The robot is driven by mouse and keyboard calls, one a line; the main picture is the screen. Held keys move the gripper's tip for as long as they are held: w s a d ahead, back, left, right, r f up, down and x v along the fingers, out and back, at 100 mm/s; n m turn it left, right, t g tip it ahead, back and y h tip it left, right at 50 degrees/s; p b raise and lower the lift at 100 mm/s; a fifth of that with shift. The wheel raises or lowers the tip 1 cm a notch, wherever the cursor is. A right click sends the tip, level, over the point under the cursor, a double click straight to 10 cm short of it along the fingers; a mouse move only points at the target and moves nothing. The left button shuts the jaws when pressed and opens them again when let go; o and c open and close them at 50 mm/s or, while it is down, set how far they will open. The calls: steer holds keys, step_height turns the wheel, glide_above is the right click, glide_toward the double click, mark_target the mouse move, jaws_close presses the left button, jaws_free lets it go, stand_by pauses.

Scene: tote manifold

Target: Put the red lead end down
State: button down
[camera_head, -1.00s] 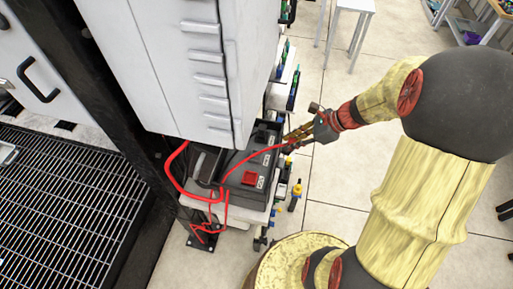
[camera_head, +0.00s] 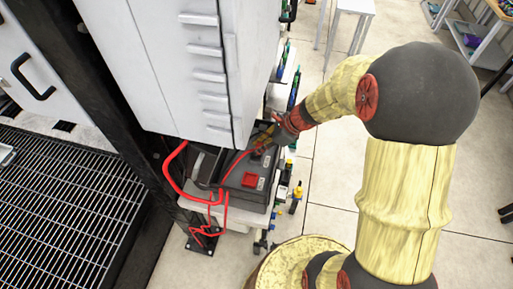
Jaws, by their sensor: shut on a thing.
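The red lead (camera_head: 172,172) loops from the left side of a dark grey case (camera_head: 232,183), and its strand runs up across the case to my gripper. My gripper (camera_head: 262,146) is over the back right part of the case, shut on the red lead end. The fingertips and the lead end are small and partly hidden by the arm, so I cannot tell whether they touch the case. A red square block (camera_head: 250,180) sits on top of the case, in front of my gripper.
A white cabinet (camera_head: 185,60) with several handles hangs close above and left of the case. A white shelf (camera_head: 240,218) bears the case. Several coloured tools (camera_head: 295,195) line its right side. Open floor (camera_head: 335,170) lies to the right.

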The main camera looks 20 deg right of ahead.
steer(key=shift+a+r+g+h, duration=0.2)
steer(key=shift+a+g+h, duration=0.1)
steer(key=shift+a+h, duration=0.1)
steer(key=shift+w+a+g+h+p, duration=0.25)
steer(key=shift+w+g+h+p, duration=0.15)
steer(key=shift+h+p, duration=0.3)
steer(key=shift+s+d+f+b, duration=0.15)
steer(key=shift+f+b, duration=0.3)
steer(key=shift+f, duration=0.45)
steer(key=c, duration=1.7)
jaws_free()
steer(key=shift+f, duration=0.15)
steer(key=shift+c, duration=0.2)
steer(key=shift+o, duration=0.4)
